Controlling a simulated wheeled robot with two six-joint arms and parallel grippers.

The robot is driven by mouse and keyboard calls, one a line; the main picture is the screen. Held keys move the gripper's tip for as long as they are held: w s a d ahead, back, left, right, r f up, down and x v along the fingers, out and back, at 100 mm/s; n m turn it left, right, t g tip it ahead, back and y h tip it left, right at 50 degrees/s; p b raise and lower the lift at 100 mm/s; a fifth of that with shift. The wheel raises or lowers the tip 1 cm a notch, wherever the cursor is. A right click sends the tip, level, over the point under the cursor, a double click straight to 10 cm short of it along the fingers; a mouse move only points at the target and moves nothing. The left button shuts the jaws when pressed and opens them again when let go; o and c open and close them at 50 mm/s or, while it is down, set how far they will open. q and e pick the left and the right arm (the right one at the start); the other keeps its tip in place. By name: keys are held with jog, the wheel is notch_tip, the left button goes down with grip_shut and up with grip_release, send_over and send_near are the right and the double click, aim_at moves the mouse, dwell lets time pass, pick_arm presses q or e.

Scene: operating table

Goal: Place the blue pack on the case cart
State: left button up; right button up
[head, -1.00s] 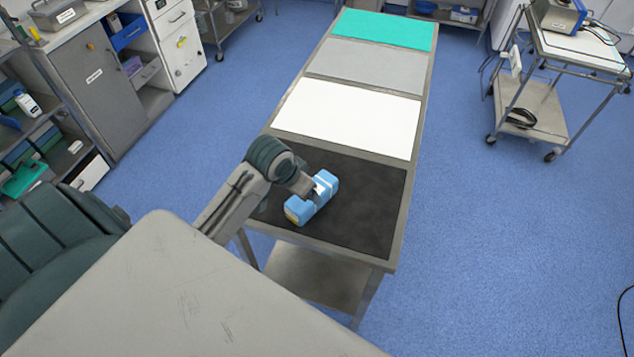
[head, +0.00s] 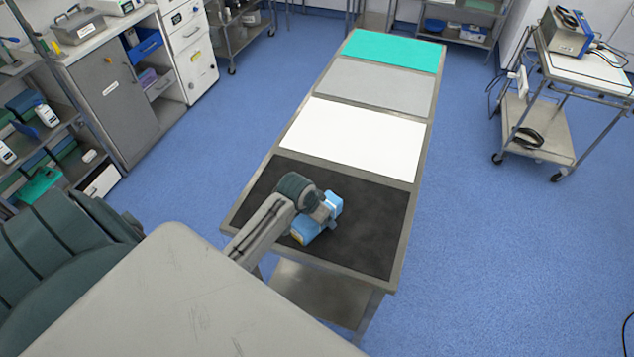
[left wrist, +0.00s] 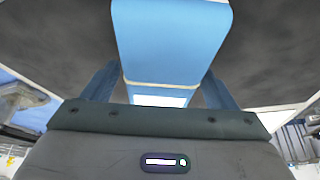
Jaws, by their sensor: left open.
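The blue pack (head: 310,228), a blue block with pale bands, is at the near end of a long steel cart (head: 397,245), over its black mat (head: 365,230). I take this cart for the case cart, but no label shows. My left gripper (head: 327,211) is at the pack and hides its middle. In the left wrist view the pack (left wrist: 172,45) fills the space between the open fingers (left wrist: 160,85). I cannot tell whether the fingers touch it. My right gripper is not in view.
Beyond the black mat lie a white mat (head: 352,138), a grey mat (head: 378,86) and a teal mat (head: 395,50), all bare. A trolley with a device (head: 566,32) stands at the right. Cabinets (head: 112,100) and shelves line the left. Blue floor is clear right of the cart.

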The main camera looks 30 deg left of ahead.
pick_arm(q)
jog(key=shift+w+f, duration=0.15)
jog(key=shift+f, duration=0.2)
jog(key=shift+c, duration=0.2)
jog(key=c, duration=1.3)
jog(key=shift+r, duration=0.1)
